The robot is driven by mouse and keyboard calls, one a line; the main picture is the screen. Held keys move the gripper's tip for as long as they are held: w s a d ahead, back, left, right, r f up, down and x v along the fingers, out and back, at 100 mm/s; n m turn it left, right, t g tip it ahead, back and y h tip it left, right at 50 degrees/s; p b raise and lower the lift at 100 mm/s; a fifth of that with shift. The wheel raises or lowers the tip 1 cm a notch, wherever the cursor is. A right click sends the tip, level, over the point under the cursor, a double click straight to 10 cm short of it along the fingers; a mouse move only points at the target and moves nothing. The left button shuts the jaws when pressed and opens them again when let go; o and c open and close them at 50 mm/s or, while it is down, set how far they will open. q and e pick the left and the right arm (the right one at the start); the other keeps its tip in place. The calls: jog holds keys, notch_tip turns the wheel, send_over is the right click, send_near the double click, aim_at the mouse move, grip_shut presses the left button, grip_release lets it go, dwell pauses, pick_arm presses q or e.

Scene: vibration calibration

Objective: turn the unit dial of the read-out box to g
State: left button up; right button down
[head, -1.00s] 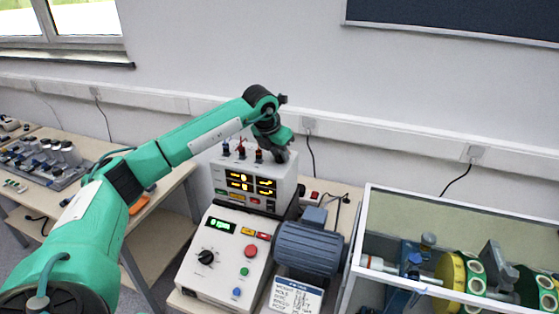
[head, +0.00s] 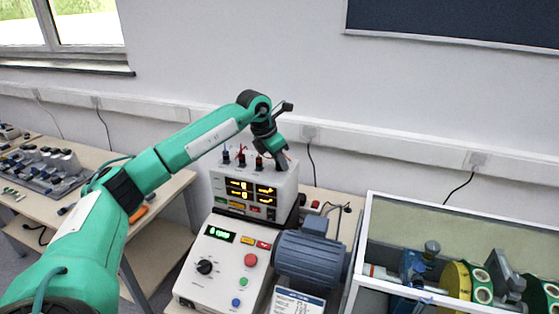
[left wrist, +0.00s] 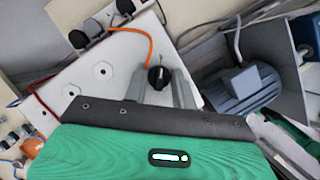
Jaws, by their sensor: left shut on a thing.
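The white read-out box (head: 224,183) with lit yellow displays stands on the bench in the head view. My left gripper (head: 285,163) is over the right part of its top, pointing down. In the left wrist view the unit dial (left wrist: 158,77), a black knob with a light pointer mark, sits on the white box top (left wrist: 112,58). The two grey fingers of my left gripper (left wrist: 160,87) are on either side of it, shut on it. The dial is hidden behind the gripper in the head view, and I cannot read its unit letters. My right gripper is not in view.
Coloured plugs with leads (head: 241,156) stand on the box top, left of my gripper. In front are a white control box (head: 222,268) with its own black knob and a blue-grey motor (head: 309,256). A framed rig (head: 455,215) stands at the right.

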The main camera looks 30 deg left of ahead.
pick_arm(q)
jog(key=shift+r, duration=0.1)
jog(key=o, duration=1)
jog(key=b+v, duration=0.3)
jog(key=v, duration=1)
jog(key=shift+s+a+r, duration=0.15)
jog(key=shift+r, duration=0.15)
